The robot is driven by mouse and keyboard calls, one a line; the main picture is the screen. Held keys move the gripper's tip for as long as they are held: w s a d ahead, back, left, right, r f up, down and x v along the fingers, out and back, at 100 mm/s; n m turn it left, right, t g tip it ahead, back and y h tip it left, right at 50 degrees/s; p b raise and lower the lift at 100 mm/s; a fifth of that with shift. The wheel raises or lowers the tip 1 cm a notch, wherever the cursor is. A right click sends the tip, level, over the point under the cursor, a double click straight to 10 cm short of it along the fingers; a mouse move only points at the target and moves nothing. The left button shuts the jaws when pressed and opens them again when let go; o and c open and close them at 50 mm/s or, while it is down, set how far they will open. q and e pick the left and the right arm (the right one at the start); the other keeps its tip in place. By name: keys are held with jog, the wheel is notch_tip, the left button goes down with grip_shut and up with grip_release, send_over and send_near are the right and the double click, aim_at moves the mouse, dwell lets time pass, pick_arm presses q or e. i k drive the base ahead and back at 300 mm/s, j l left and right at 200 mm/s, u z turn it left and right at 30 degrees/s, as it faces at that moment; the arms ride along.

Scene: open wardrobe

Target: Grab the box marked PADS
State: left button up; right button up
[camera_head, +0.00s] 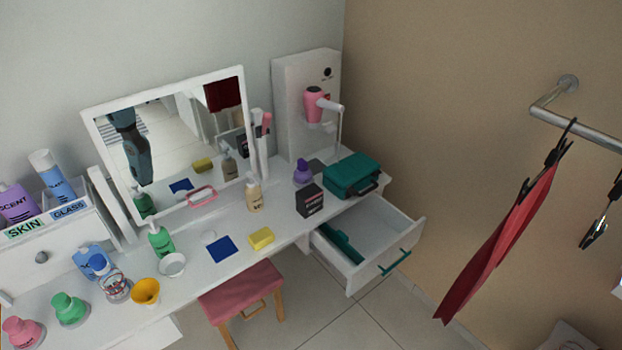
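A small black box (310,200) with pale lettering stands upright on the right part of the white dressing table (215,275). The lettering is too small to read, so I cannot tell whether it says PADS. A teal case (351,174) sits just right of and behind it, and a purple bottle (302,173) stands behind it. A yellow block (261,238) and a dark blue square (221,248) lie to its left. Neither of my grippers is in view.
An open drawer (347,277) with a teal item inside juts out below the box. A pink stool (242,291) stands before the table. A mirror (175,150) stands behind. A red cloth (495,247) hangs from a rail (580,128) at right. Several bottles crowd the left.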

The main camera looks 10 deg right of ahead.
aim_at(309, 200)
jog(key=i+l+u, duration=0.15)
jog(key=u, duration=0.2)
jog(key=i+l+u, duration=0.3)
jog(key=i+l, duration=0.3)
jog(key=i, duration=0.15)
